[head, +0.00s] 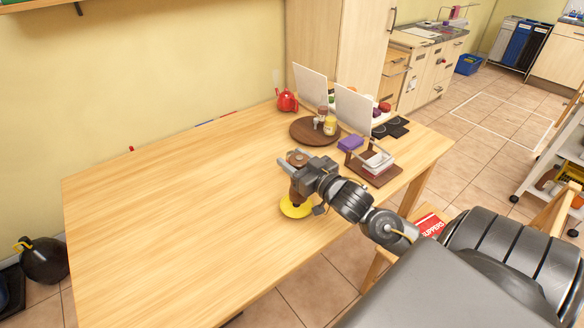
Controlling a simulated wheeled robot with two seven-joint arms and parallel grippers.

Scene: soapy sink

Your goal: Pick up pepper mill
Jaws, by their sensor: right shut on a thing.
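The pepper mill (297,158) is a brown, upright turned shape near the middle of the table, partly hidden by my right gripper. My right gripper (299,184) reaches in from the right and is shut around the mill's body. A yellow round thing (296,208) shows directly below the mill. I cannot tell whether the mill touches it or is held just above it. My left gripper is not in view.
The wooden table (170,220) is clear on the left. Behind the gripper are a round brown board (299,131) with small jars, a red teapot (287,100), a purple block (350,143) and a brown rack (372,173). White panels (353,108) stand at the back.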

